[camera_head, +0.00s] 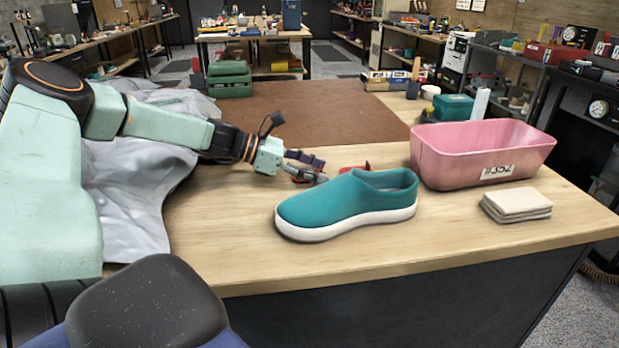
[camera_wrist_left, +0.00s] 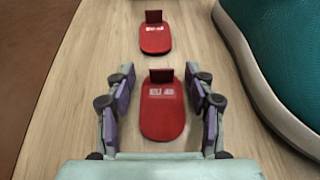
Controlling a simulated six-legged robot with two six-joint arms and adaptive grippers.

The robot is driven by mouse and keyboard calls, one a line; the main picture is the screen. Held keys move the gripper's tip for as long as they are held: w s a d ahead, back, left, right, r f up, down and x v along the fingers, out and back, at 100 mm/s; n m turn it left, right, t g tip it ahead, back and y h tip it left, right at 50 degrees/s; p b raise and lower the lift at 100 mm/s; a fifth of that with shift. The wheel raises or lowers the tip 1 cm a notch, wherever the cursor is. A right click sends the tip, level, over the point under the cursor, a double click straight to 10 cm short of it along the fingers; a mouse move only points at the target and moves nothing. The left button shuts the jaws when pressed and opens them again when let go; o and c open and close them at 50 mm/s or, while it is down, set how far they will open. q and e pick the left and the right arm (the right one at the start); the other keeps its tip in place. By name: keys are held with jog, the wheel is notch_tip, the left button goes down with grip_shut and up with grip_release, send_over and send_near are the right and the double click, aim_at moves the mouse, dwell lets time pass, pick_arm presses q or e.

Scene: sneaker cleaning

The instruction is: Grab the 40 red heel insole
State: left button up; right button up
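In the left wrist view two red heel insoles with upright tabs lie on the wood tabletop. The near insole (camera_wrist_left: 162,112) lies between the spread fingers of my left gripper (camera_wrist_left: 162,98), with a gap on each side. The far insole (camera_wrist_left: 155,38) lies beyond the fingertips. The white print on both is too small to read surely, so I cannot tell which is the 40. In the head view my left gripper (camera_head: 305,167) is low behind the teal shoe (camera_head: 350,203). A red insole (camera_head: 353,168) shows partly behind the shoe. My right gripper is not visible.
A pink bin (camera_head: 480,155) with a white label stands right of the shoe. Folded beige cloths (camera_head: 517,205) lie at the right. A grey cloth (camera_head: 135,200) covers the left of the table. In the wrist view the shoe stands close on the right.

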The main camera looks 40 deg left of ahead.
pick_arm(q)
jog(key=shift+d+r, duration=0.15)
jog(key=shift+d, duration=0.05)
jog(key=c, duration=0.6)
jog(key=shift+a, duration=0.1)
jog(key=c, duration=0.3)
jog(key=shift+s, duration=0.1)
jog(key=shift+c, duration=0.2)
